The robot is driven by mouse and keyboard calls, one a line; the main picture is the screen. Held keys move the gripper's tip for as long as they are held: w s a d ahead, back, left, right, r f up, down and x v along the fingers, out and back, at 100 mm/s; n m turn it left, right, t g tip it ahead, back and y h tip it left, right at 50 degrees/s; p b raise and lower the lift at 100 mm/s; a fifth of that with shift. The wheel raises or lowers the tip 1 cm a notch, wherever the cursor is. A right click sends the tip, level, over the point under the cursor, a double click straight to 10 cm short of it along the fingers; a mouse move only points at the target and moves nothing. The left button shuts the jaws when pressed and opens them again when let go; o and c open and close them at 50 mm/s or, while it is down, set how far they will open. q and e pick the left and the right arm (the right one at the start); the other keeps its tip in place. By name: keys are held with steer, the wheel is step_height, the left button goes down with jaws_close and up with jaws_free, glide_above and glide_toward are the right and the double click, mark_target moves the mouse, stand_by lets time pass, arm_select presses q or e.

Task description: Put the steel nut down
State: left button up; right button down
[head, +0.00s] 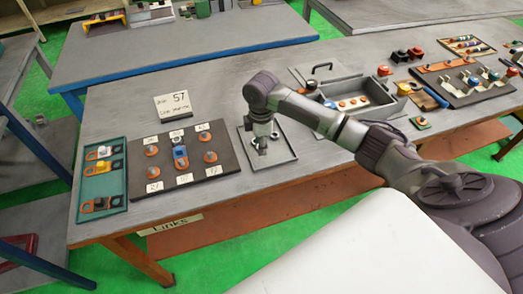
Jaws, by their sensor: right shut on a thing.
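My right gripper (262,147) points down over a shallow grey tray (284,157) at the front middle of the workbench. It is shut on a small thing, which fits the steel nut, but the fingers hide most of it. I cannot tell whether it touches the tray floor. The bare part of the tray around the gripper looks empty. My left gripper is not in view.
Left of the tray lies a dark board (222,172) with orange discs, a blue part and number cards. A green tray (116,189) is at far left. A grey open box (378,108) stands right, behind my arm. A sign (173,105) stands behind.

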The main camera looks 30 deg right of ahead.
mark_target(262, 158)
step_height(262, 158, down, 3)
steer(key=shift+f+p, duration=0.2)
steer(key=shift+p, duration=0.25)
steer(key=shift+f, duration=0.25)
steer(key=shift+f, duration=0.15)
steer(key=c, duration=1.1)
jaws_free()
steer(key=shift+c, duration=0.2)
step_height(262, 158, up, 12)
steer(key=b, duration=0.1)
steer(key=shift+r+b, duration=0.2)
steer(key=shift+b, duration=0.1)
